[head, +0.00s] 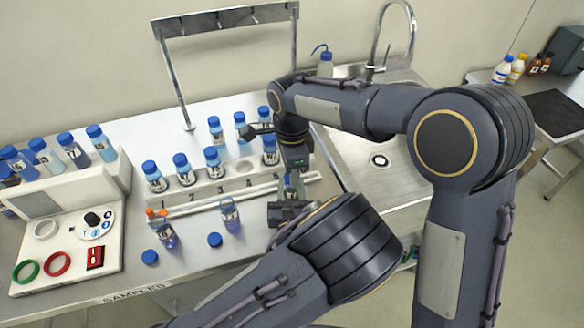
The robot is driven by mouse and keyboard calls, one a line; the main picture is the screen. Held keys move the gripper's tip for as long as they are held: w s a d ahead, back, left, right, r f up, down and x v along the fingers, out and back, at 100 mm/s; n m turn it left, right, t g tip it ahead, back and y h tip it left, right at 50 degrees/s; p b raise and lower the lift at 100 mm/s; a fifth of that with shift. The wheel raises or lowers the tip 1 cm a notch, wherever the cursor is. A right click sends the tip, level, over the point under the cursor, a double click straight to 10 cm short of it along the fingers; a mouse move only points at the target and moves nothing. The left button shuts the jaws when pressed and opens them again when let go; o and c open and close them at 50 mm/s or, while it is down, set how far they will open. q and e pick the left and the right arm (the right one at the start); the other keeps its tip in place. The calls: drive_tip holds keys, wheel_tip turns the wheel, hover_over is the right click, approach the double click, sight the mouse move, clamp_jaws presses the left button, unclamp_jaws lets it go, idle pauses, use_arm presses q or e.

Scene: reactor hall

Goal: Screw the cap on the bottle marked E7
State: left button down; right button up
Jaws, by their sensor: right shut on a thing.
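Two open bottles stand on the bench front: one (230,215) with pale liquid, one (168,236) with darker blue liquid. Two loose blue caps (214,240) and (150,257) lie near them. Their labels are too small to read, so I cannot tell which is E7. My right gripper (291,180) points down at the right end of the rack, shut on a small bluish bottle (290,192), partly hidden by the fingers. My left gripper (284,212) is just below it, mostly hidden behind my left arm; its jaws and any contact are unclear.
A rack (210,189) with numbered places holds several blue-capped bottles and has an empty hole. A white panel (75,225) with coloured rings and more capped bottles stand left. A metal frame rises behind. A sink (375,185) is right.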

drive_tip(key=shift+f, duration=0.2)
drive_tip(key=m, duration=0.3)
drive_tip(key=o, duration=0.9)
drive_tip(key=shift+r, duration=0.1)
drive_tip(key=shift+r, duration=2.2)
drive_tip(key=shift+c, duration=0.2)
